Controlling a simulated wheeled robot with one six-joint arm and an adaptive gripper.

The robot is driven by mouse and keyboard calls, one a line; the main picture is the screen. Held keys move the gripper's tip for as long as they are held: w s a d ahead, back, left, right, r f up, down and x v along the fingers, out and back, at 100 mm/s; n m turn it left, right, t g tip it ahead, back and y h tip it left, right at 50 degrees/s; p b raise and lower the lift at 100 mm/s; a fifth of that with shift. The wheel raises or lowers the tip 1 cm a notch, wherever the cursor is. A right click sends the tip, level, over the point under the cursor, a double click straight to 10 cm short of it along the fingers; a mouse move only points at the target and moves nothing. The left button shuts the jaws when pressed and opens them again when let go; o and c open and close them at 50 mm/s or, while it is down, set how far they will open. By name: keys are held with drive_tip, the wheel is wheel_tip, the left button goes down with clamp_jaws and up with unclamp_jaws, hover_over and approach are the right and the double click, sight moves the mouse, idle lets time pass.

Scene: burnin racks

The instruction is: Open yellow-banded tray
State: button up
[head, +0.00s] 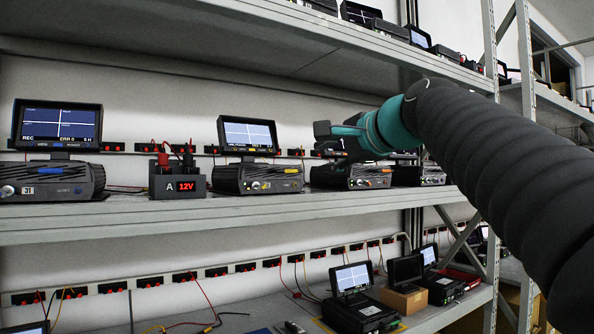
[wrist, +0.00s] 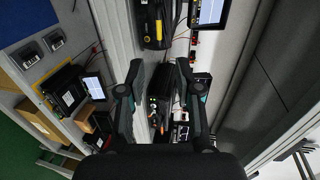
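The yellow-banded tray (head: 260,185) is the front of a black unit on the middle shelf, under a lit monitor (head: 247,134). It appears shut, with yellow marks on its face. In the wrist view the yellow-banded unit (wrist: 153,25) is at the top, beyond my fingertips. My gripper (head: 325,136) is to the right of that unit, at about monitor height, before the orange-marked unit (head: 350,176). In the wrist view my gripper (wrist: 158,72) has its two fingers spread apart, with nothing held. The fingers touch no tray.
A 12V supply box (head: 178,185) with red and black leads stands left of the yellow-banded unit. A blue-marked unit (head: 48,181) is at far left. The upper shelf (head: 340,50) overhangs, and the lower shelf holds a monitor unit (head: 352,290) and loose cables.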

sight(292, 171)
drive_tip(key=p+x, duration=0.1)
drive_tip(key=x, duration=1.1)
drive_tip(key=shift+w+a+f, duration=0.15)
drive_tip(key=shift+w+f, duration=0.05)
clamp_jaws()
